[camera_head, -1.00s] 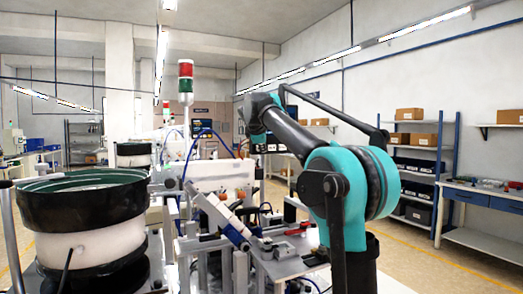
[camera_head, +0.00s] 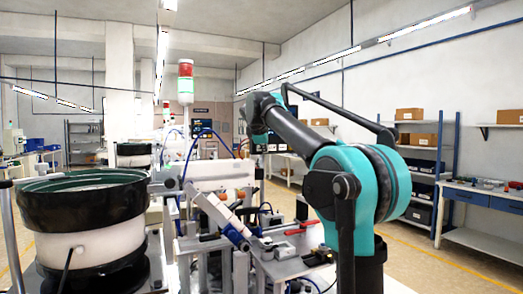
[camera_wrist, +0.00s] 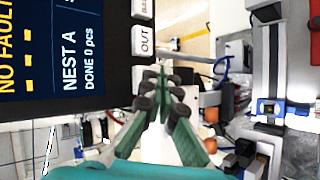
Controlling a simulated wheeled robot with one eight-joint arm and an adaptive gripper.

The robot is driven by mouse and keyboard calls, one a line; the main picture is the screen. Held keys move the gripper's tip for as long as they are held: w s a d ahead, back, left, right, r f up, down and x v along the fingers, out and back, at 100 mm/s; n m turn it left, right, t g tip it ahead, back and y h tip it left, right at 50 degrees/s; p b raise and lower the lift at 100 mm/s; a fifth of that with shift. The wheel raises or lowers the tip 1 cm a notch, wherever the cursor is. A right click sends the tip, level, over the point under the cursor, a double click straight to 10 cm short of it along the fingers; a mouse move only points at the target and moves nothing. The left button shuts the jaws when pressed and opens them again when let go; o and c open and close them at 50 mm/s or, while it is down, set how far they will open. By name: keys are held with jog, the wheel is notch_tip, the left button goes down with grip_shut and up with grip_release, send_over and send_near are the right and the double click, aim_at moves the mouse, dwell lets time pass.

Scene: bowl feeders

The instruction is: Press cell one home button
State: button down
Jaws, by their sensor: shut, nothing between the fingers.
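A dark control panel screen (camera_wrist: 65,60) fills the upper left of the wrist view, with sideways text reading NO FAULT, NEST A and DONE 0 pcs. White buttons line its right edge: one reads OUT (camera_wrist: 144,41), and another above it (camera_wrist: 142,8) is cut off by the frame. A third white button (camera_wrist: 139,74) is partly covered by my gripper. No home label is readable. My gripper (camera_wrist: 163,72) is shut and empty, its green fingertips together just right of this third button; contact cannot be told. In the head view my arm hides the fingers.
A black bowl feeder (camera_head: 82,205) stands at the left in the head view. A signal tower (camera_head: 186,82) rises behind the machine. A metal plate with fixtures (camera_head: 285,262) lies below my arm. Shelves (camera_head: 415,165) and a workbench (camera_head: 480,200) stand right, with open floor before them.

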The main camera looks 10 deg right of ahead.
jog(key=shift+s, duration=0.1)
jog(key=shift+s+d, duration=0.25)
jog(key=shift+s, duration=0.5)
jog(key=shift+s+d, duration=0.3)
jog(key=shift+s, duration=0.5)
jog(key=shift+s+d, duration=0.25)
jog(key=shift+s, duration=0.5)
notch_tip(320, 180, up, 6)
jog(key=s, duration=0.3)
jog(key=shift+d, duration=0.45)
